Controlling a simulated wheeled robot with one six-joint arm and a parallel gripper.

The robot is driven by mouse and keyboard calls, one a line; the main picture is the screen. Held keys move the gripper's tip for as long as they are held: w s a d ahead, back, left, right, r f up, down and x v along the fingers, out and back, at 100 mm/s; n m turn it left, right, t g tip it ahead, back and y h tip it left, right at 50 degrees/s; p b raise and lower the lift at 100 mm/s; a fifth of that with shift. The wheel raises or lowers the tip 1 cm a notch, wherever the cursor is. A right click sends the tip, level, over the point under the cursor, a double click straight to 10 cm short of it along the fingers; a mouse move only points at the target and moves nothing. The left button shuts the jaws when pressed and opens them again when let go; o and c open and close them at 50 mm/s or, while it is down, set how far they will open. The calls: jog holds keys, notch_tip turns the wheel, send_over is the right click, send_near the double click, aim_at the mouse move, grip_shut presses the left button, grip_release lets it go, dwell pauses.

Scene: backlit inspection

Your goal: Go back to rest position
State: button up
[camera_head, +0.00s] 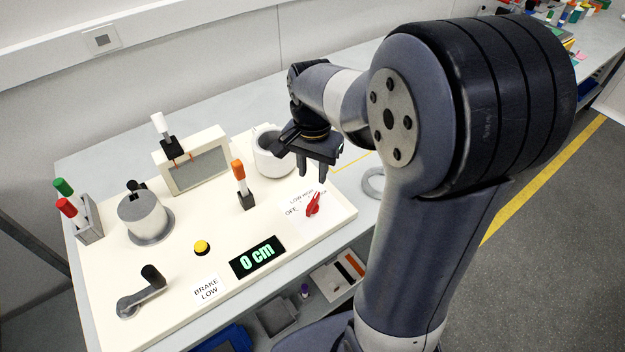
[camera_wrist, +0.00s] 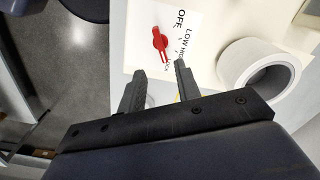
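My gripper (camera_head: 317,176) hangs above the right part of a cream panel (camera_head: 221,245) on the table, with its fingers pointing down. In the wrist view my gripper (camera_wrist: 160,78) shows two dark fingers spread apart with nothing between them. A red rotary switch (camera_head: 313,204) sits on a white label just below and in front of the fingers. The switch also shows in the wrist view (camera_wrist: 160,43), beyond the fingertips and apart from them. Its label reads OFF, LOW and HIGH; the fourth word is hard to read.
A white hollow cylinder (camera_head: 270,158) stands close behind my gripper. An orange-topped marker (camera_head: 239,172) stands upright in a holder to its left.

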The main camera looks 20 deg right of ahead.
aim_at(312, 201)
jog(key=shift+r, duration=0.25)
dwell(0.3)
notch_tip(312, 201, down, 11)
jog(key=shift+f, duration=0.1)
jog(key=shift+r+n+p, duration=0.2)
jog(key=shift+n+p, duration=0.2)
dwell(0.5)
